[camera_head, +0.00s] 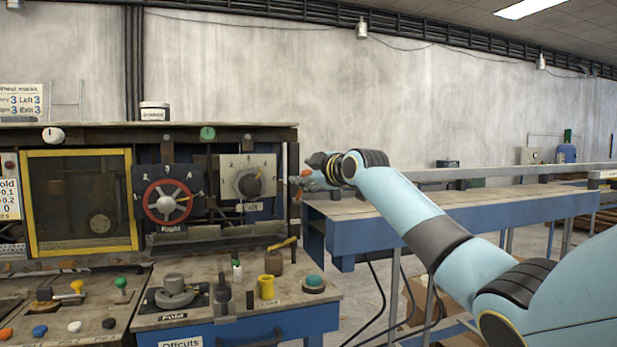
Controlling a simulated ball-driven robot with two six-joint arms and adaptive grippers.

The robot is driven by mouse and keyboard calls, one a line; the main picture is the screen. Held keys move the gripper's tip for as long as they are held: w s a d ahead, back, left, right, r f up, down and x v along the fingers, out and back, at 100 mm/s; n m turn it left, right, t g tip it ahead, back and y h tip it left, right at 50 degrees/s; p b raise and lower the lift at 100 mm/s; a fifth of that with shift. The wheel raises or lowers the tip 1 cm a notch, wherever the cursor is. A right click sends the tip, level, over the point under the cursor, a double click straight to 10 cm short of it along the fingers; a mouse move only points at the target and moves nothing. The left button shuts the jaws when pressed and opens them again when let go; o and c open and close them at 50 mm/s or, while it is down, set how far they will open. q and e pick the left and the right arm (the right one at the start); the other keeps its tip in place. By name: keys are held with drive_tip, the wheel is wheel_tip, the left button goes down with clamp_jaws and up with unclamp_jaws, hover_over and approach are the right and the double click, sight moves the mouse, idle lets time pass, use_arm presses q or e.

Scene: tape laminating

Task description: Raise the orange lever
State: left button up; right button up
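My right arm comes in from the right, and its gripper (301,183) is at the right edge of the machine, level with the dials. The gripper is small and partly hidden by my wrist, so I cannot tell whether it is open or shut. A small orange-red patch shows at the gripper, and I cannot tell whether it is part of a lever. An orange knob (6,334) lies at the bottom left of the bench. A lever with a yellow-orange handle (283,243) slants up at the bench's right side, below the gripper. My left gripper is not in view.
The machine has a red wheel (168,202) marked Right, a grey dial (248,183) and a yellow-framed window (80,202). A yellow cup (267,287), a teal button (314,283) and a grey round fixture (174,292) stand on the bench. A blue table (450,212) extends right, behind my arm.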

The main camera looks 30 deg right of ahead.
drive_tip(key=shift+o, duration=0.9)
drive_tip(key=shift+w+a+f, duration=0.1)
drive_tip(key=shift+w+f, duration=0.05)
drive_tip(key=shift+w, duration=0.05)
drive_tip(key=shift+s, duration=0.15)
drive_tip(key=shift+s, duration=0.2)
drive_tip(key=s+r, duration=0.1)
drive_tip(key=s, duration=1)
drive_tip(key=shift+s+a+r, duration=0.15)
drive_tip(key=shift+s+r, duration=0.05)
drive_tip(key=shift+r, duration=0.05)
